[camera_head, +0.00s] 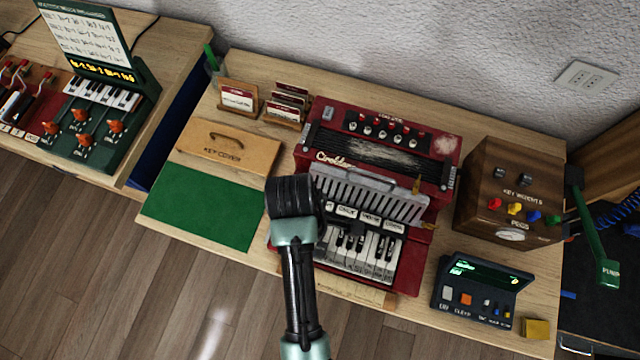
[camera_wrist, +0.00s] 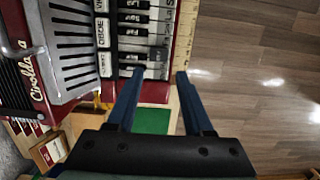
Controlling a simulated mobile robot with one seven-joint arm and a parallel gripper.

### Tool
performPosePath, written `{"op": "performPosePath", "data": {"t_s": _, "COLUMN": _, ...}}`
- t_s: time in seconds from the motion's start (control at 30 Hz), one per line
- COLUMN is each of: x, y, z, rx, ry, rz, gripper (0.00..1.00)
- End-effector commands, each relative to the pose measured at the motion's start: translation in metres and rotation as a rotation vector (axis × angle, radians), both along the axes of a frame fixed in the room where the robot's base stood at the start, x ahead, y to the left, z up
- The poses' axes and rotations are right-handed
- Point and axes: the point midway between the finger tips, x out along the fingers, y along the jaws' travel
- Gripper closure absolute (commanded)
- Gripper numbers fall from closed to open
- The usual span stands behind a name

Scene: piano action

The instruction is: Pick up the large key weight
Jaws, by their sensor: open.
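A wooden box (camera_head: 512,205) labelled "KEY WEIGHTS" stands right of the red accordion-like instrument (camera_head: 452,150). Two small dark pieces (camera_head: 499,173) sit on its upper face, above the label. They look like the weights, but I cannot tell which is the large one. My gripper (camera_wrist: 160,74) is open and empty, far left of that box. In the wrist view its fingers are near the front edge of the instrument's keys. In the head view my wrist covers the instrument's left front corner and hides the fingertips. The wrist view does not show the box.
Red, yellow, blue and green pegs sit on the box's front. A dark console (camera_head: 480,290) and a yellow block (camera_head: 536,328) are at the front right. A green lever (camera_head: 595,240) stands beside the box. A wooden key cover (camera_head: 228,150) and green mat (camera_head: 200,205) lie left.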

Motion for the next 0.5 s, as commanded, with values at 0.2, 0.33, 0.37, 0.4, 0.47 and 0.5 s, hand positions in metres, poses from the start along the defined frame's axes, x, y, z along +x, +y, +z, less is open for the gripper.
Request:
{"op": "performPosePath", "data": {"t_s": 0.2, "x": -0.001, "y": -0.005, "z": -0.041, "rx": 0.0, "ry": 0.001, "rz": -0.003, "gripper": 0.48}}
{"op": "performPosePath", "data": {"t_s": 0.33, "x": -0.001, "y": -0.006, "z": -0.053, "rx": 0.001, "ry": -0.004, "rz": -0.003, "gripper": 0.48}}
{"op": "performPosePath", "data": {"t_s": 0.37, "x": -0.001, "y": -0.007, "z": -0.055, "rx": 0.001, "ry": -0.004, "rz": -0.003, "gripper": 0.48}}
{"op": "performPosePath", "data": {"t_s": 0.4, "x": -0.001, "y": -0.007, "z": -0.057, "rx": 0.001, "ry": -0.005, "rz": -0.002, "gripper": 0.48}}
{"op": "performPosePath", "data": {"t_s": 0.47, "x": -0.001, "y": -0.007, "z": -0.06, "rx": 0.001, "ry": -0.005, "rz": -0.003, "gripper": 0.48}}
{"op": "performPosePath", "data": {"t_s": 0.5, "x": -0.001, "y": -0.007, "z": -0.062, "rx": 0.001, "ry": -0.004, "rz": -0.004, "gripper": 0.48}}
